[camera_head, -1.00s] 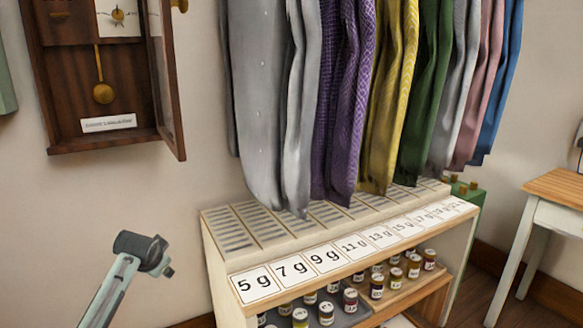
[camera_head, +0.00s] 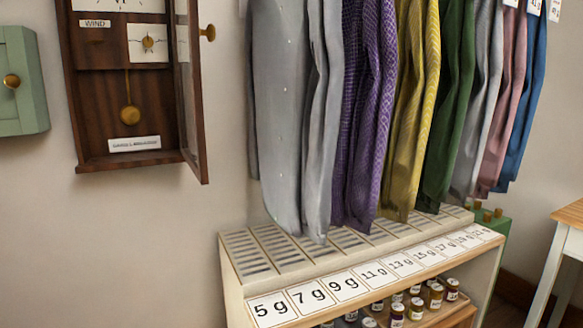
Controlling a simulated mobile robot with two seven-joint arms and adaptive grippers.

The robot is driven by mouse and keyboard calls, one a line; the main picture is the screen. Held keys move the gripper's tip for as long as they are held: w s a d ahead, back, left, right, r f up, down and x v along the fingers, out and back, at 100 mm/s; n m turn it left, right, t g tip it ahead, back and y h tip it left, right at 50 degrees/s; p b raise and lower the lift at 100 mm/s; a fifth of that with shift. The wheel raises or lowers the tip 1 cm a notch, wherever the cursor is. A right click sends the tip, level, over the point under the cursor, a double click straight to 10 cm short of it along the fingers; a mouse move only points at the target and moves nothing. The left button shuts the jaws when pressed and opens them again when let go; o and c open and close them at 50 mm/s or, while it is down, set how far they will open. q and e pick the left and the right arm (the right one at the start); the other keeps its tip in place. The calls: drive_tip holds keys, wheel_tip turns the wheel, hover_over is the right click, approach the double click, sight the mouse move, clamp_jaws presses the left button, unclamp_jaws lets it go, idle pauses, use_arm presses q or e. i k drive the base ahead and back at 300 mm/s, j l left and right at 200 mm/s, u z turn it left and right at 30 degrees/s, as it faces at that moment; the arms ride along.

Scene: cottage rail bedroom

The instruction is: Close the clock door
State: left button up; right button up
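The wooden wall clock (camera_head: 84,120) hangs at the upper left, with a brass pendulum (camera_head: 130,118) and a small label inside its open case. Its clock door (camera_head: 199,150) is hinged on the right side of the case and stands open, swung out from the wall. A round brass knob (camera_head: 209,33) is on the door's outer edge. The top of the clock is cut off by the frame. Neither of my grippers is in view.
Several hanging garments (camera_head: 290,110) are just right of the open door. Below them stands a shelf (camera_head: 240,290) with weight labels and small jars. A green cabinet (camera_head: 22,95) hangs left of the clock. The wall below the clock is clear.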

sight(187, 32)
drive_tip(key=i+l+u, duration=0.2)
drive_tip(key=l+u, duration=0.15)
drive_tip(key=i+l+u, duration=0.1)
drive_tip(key=l+u, duration=0.25)
drive_tip(key=i+l+u, duration=0.1)
drive_tip(key=l+u, duration=0.65)
drive_tip(key=k+j+u, duration=0.1)
drive_tip(key=i+l, duration=0.25)
drive_tip(key=l, duration=0.1)
